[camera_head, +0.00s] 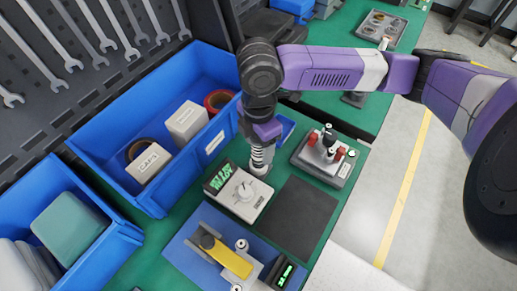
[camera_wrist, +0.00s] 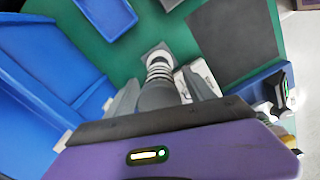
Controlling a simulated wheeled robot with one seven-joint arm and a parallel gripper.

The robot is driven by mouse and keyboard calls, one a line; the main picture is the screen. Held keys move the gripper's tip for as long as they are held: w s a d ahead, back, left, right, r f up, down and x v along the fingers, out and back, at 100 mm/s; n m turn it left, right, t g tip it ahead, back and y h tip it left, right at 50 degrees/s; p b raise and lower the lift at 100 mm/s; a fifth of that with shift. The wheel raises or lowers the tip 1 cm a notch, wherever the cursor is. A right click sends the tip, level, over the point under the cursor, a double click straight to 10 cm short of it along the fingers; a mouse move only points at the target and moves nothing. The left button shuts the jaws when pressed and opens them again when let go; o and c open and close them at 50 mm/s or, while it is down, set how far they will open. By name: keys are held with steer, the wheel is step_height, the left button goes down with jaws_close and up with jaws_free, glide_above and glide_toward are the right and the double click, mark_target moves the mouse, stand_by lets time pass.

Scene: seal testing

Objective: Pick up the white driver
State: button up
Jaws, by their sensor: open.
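The white driver (camera_head: 258,157) is upright in the head view, with pale ribbed rings along its shaft, just behind the white box with a green display. In the wrist view the driver (camera_wrist: 159,72) runs away from me between my fingers, its grey body nearest and its far end near a small pale patch. My gripper (camera_head: 262,146) is above and around the driver in the head view. In the wrist view my gripper (camera_wrist: 163,82) is open, with one finger on each side of it. I cannot tell whether either finger touches it.
The white display box (camera_head: 240,193) stands close by. A large blue bin (camera_head: 118,115) with labelled boxes is to the left. A grey fixture (camera_head: 325,158) with red and black knobs is to the right. A dark mat (camera_head: 293,218) is bare. A yellow-handled device (camera_head: 226,257) is in front.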

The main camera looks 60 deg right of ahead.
steer(key=shift+f, duration=1.45)
steer(key=shift+c, duration=0.4)
jaws_close()
steer(key=shift+r, duration=0.1)
